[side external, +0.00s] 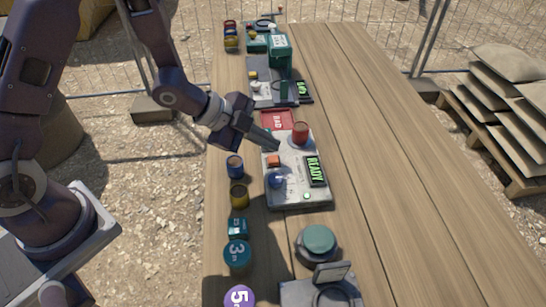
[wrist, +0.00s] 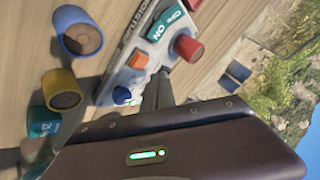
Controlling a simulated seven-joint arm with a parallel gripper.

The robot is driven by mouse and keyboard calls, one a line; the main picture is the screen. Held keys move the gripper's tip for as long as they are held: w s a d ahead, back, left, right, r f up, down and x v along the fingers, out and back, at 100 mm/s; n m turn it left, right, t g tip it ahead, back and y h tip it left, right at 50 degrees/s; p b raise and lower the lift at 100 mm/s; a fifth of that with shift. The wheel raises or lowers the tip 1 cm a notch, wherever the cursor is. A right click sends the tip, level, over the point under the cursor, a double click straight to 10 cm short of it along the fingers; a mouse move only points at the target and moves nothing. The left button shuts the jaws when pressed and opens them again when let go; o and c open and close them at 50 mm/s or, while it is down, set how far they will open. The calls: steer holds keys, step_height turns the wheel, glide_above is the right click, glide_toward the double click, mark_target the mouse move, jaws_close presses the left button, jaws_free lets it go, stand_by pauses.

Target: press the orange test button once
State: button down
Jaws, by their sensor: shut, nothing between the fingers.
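The orange button (side external: 274,160) is a small block on a pale grey test panel (side external: 290,196). It also shows in the wrist view (wrist: 138,60), unobstructed. My gripper (side external: 276,146) is shut and empty, with its fingertips over the panel just behind the orange button in the side view. In the wrist view the dark fingers (wrist: 161,82) point toward the panel, to the right of the button. I see no contact with the button; the exact height of the tips above the panel is unclear.
The panel also carries a red cylinder (side external: 301,133), a blue knob (side external: 277,180) and a lit READY display (side external: 315,171). A red BAD tray (side external: 276,119) lies behind. A blue can (side external: 235,167) and a yellow can (side external: 238,195) stand left. The table's right side is clear.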

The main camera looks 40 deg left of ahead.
mark_target(269, 159)
steer(key=shift+f, duration=0.7)
steer(key=shift+f, duration=0.1)
stand_by(1.5)
steer(key=shift+f, duration=0.3)
steer(key=shift+f, duration=0.5)
stand_by(0.5)
stand_by(0.3)
steer(key=shift+r, duration=0.9)
steer(key=shift+r, duration=2.55)
